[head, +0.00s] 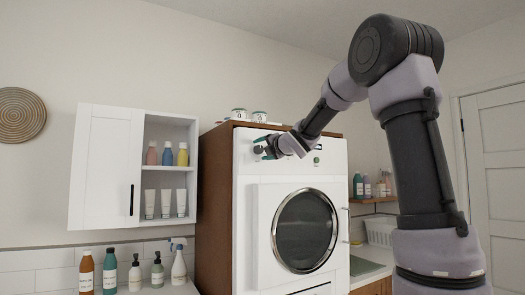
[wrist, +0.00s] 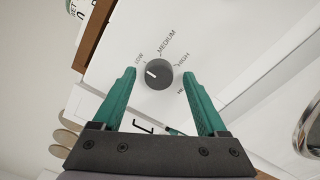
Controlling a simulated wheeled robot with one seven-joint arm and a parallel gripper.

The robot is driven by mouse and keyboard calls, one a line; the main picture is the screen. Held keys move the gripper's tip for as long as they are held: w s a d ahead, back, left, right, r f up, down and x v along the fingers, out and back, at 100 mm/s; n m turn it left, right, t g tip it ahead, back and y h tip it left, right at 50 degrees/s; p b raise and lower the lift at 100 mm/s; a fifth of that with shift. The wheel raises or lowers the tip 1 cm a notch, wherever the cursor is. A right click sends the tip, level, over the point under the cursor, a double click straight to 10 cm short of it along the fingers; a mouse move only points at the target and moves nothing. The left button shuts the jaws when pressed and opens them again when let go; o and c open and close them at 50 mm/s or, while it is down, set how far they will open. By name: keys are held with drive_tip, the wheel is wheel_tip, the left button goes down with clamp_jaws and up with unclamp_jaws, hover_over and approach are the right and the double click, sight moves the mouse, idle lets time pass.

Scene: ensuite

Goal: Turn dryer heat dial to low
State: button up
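The dryer (head: 330,160) is a white front-loader with a round dark door, set in a brown wooden surround. Its heat dial (wrist: 159,74) is a dark grey round knob on the white panel. Labels LOW, MEDIUM and HIGH, plus a partly hidden one, ring it. The white mark on the knob points up-left, roughly toward LOW. My gripper (wrist: 160,72) is open, its green fingers on either side of the dial with a visible gap each side. In the head view my gripper (head: 265,150) is at the upper left of the dryer front and hides the dial.
Jars (head: 248,116) stand on top of the dryer. A white wall cabinet (head: 105,165) with an open shelf of bottles is to the left. Bottles and a spray bottle (head: 179,264) stand below it. A shelf with bottles (head: 372,200) and a white basket (head: 381,231) are to the right.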

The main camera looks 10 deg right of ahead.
drive_tip(key=v, duration=1)
drive_tip(key=shift+s, duration=0.4)
drive_tip(key=shift+d+r, duration=0.1)
